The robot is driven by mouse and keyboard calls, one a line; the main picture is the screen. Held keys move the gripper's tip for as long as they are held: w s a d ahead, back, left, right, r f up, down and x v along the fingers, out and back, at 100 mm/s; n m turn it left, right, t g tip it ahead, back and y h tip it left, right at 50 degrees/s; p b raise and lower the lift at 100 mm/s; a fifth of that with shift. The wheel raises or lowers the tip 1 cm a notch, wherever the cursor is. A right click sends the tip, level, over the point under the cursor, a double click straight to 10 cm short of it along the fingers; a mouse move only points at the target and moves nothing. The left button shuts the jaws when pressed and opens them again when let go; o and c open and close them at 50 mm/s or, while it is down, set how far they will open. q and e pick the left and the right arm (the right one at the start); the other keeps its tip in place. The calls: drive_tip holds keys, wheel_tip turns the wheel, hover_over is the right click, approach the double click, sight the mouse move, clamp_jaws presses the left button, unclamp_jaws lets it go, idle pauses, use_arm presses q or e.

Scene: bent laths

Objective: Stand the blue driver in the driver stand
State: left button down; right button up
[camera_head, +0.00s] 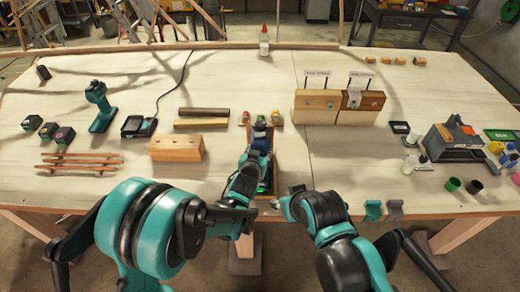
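My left gripper (260,132) reaches over the table's centre, at a narrow wooden holder (274,155) that looks like the driver stand. A blue part (261,144) shows at the gripper; I cannot tell whether it is the blue driver. Its fingers are too small and covered to tell open from shut. A small red-topped item (246,117) and a yellow-green one (277,117) stand on either side. My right gripper (279,205) is low at the table's front edge, apart from the holder, and its fingers are unclear.
A wooden block (176,149) and two bars (203,117) lie left of the holder. A teal drill (99,106) and charger (138,127) are farther left. Clamped boards (316,106) stand at the right.

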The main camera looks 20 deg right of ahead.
use_arm(q)
drive_tip(key=shift+f+b, duration=0.4)
idle(0.3)
drive_tip(key=c, duration=0.8)
unclamp_jaws()
